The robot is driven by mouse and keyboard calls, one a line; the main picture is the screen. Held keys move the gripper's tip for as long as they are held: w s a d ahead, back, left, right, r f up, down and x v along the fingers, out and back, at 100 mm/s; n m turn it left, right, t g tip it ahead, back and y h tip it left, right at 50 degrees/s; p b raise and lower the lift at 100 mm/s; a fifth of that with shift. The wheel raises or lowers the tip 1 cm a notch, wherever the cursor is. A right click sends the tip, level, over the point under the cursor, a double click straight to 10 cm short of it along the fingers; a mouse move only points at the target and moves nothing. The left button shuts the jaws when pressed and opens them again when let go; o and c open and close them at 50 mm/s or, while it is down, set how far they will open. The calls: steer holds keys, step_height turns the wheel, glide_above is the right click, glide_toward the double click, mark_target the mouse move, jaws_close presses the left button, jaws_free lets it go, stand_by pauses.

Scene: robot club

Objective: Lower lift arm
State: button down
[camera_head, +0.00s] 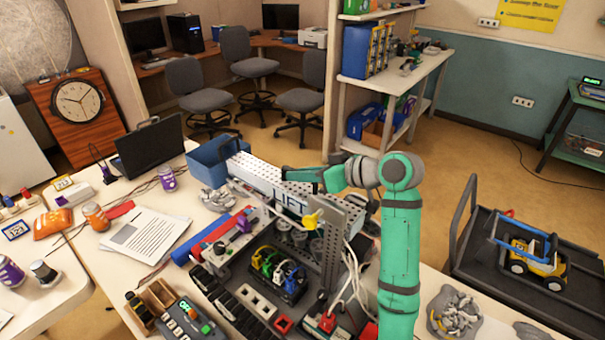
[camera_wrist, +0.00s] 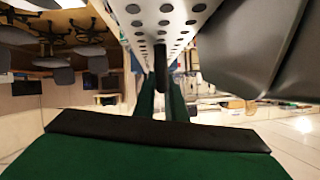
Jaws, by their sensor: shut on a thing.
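The lift arm (camera_head: 262,177) is a pale perforated beam marked LIFT on the robot model at the middle of the table. It slants from its upright post (camera_head: 331,245) toward the blue bin at the back left. My gripper (camera_head: 308,174), at the end of my green arm, is at the beam's upper side and shut on it. In the wrist view the perforated underside or face of the lift arm (camera_wrist: 148,22) fills the top. My gripper's dark green fingers (camera_wrist: 162,98) reach along it to a dark bar; the exact contact is hidden.
The blue bin (camera_head: 212,160) stands by the beam's far end, with grey parts beside it. The model's base (camera_head: 240,270) holds wires and coloured parts. Papers (camera_head: 145,235), a laptop (camera_head: 150,150) and cans lie left. A cart (camera_head: 530,290) with a toy truck stands right.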

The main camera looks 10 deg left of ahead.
steer(key=c, duration=1.8)
jaws_free()
steer(key=shift+a+f, duration=0.15)
steer(key=v, duration=1.1)
